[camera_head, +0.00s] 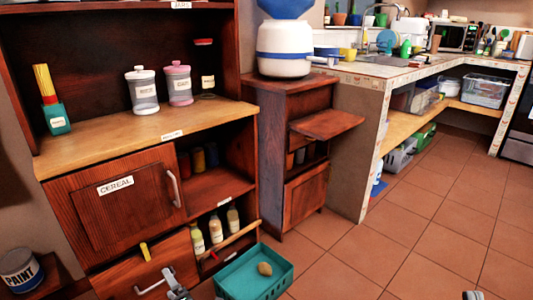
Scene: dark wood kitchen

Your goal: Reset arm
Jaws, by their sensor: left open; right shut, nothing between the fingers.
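My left gripper (174,281) shows at the bottom edge, in front of the lower drawer of the wooden cabinet and left of a teal crate. It is open and nothing shows in it. Only the tip of my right gripper (473,295) shows at the bottom edge, low over the tiled floor at the right. It is shut and empty. Most of both arms is out of view.
The teal crate (229,285) holds a brown potato-like item (265,268). The cabinet has a door marked CEREAL (115,205) and a lower drawer with a handle (153,281). A paint can (20,270) stands at far left. The tiled floor (400,255) at right is clear.

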